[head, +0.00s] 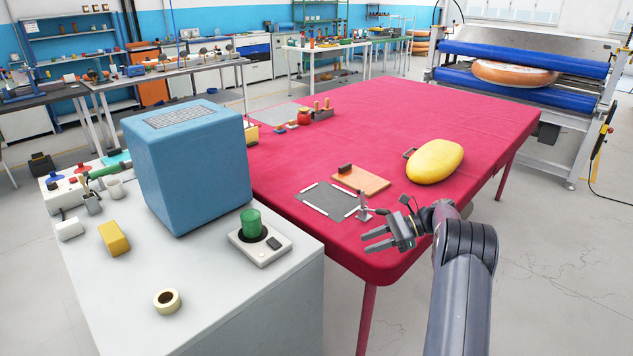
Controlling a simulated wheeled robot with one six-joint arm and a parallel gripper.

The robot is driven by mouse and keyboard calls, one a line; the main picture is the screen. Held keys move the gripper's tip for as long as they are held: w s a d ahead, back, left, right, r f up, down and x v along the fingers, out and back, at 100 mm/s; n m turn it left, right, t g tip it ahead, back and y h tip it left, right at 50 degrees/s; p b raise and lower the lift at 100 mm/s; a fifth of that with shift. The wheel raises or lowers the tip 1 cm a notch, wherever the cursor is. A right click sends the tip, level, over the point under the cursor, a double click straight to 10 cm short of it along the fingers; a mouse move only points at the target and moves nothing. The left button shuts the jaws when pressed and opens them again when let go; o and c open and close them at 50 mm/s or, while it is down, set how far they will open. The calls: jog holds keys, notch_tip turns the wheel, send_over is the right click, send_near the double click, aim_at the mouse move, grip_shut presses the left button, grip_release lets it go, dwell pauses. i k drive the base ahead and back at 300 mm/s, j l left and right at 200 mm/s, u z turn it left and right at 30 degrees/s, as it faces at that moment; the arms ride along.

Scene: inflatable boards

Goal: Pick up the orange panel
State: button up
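The orange panel (366,184) is a flat, thin rectangle lying on the red table (410,110), near its front edge. A small dark block-like handle (345,169) stands on its far left side. A grey square (322,205) with white edge strips lies on the table just in front and to the left of the panel. My gripper (369,241) is near the table's front corner, in front of the panel and apart from it. Its fingers point left, are spread apart and hold nothing.
A yellow rounded object (435,161) lies right of the panel. A small metal stand (364,208) is between my gripper and the panel. A blue box (190,165), green cylinder (250,222) and tape roll (167,300) sit on the white cabinet at left. The table's middle is clear.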

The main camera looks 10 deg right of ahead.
aim_at(354, 177)
jog(key=i+l+u, duration=0.35)
jog(key=l+u, duration=0.2)
jog(key=i+l+u, duration=0.25)
jog(key=l, duration=0.15)
jog(key=l+u, duration=0.3)
jog(key=i+l, duration=0.1)
jog(key=l, duration=0.5)
jog(key=i+l+u, duration=0.1)
jog(key=l, duration=0.55)
jog(key=i+l, duration=0.1)
jog(key=l, duration=0.5)
jog(key=i+l, duration=0.1)
jog(key=l, duration=0.55)
jog(key=j+u, duration=0.05)
